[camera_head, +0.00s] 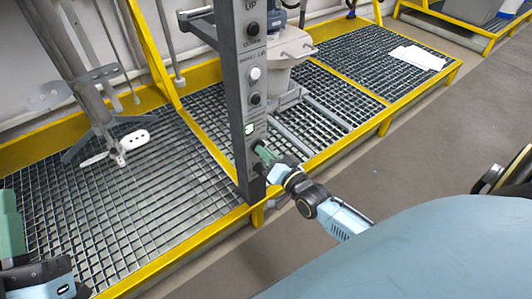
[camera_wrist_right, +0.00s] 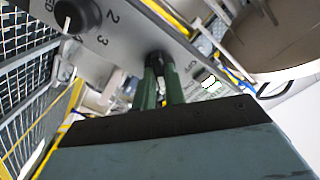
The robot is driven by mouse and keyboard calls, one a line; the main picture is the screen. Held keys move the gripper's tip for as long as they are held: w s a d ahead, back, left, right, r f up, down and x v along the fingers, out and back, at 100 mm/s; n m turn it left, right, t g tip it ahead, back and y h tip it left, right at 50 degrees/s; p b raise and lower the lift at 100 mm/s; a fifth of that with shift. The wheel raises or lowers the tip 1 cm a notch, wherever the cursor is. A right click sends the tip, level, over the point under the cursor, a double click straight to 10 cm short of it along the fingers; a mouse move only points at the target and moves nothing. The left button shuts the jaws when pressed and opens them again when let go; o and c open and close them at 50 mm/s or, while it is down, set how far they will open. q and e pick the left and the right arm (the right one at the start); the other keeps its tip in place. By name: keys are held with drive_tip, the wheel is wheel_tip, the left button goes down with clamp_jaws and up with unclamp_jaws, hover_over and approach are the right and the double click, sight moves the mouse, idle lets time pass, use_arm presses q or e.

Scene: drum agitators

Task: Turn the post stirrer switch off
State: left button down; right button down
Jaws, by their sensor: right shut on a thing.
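The grey control post (camera_head: 243,100) stands upright in the head view, with a column of buttons and knobs on its face. My right gripper (camera_head: 264,152) is at the lower part of this face. In the right wrist view its two green fingers (camera_wrist_right: 161,82) are closed on a dark switch knob (camera_wrist_right: 155,57) on the panel. In the head view the gripper hides that knob, and its label cannot be read. My left gripper (camera_head: 11,225) shows only partly at the left edge, away from the post; its opening cannot be told.
Another black knob (camera_wrist_right: 72,14) with numbers beside it is on the panel. A metal stirrer (camera_head: 115,145) hangs over the yellow-edged grating (camera_head: 170,205) at left. A grey vessel (camera_head: 285,62) stands behind the post. White sheets (camera_head: 416,57) lie on the far grating.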

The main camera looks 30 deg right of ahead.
use_arm(q)
wheel_tip(320, 180, down, 12)
drive_tip(key=w+a+g+y+p, duration=0.1)
drive_tip(key=a+g+y+p, duration=0.2)
drive_tip(key=g, duration=0.6)
drive_tip(key=s+a+f+g+y+p, duration=0.3)
drive_tip(key=s+f+g+p, duration=0.1)
drive_tip(key=s+f+g, duration=0.4)
drive_tip(key=shift+s+a+f+n+g, duration=0.4)
drive_tip(key=shift+s+f, duration=0.45)
drive_tip(key=shift+s, duration=0.05)
use_arm(e)
drive_tip(key=shift+n, duration=7.9)
drive_tip(key=c, duration=1.5)
unclamp_jaws()
drive_tip(key=shift+o, duration=0.2)
drive_tip(key=shift+s, duration=0.1)
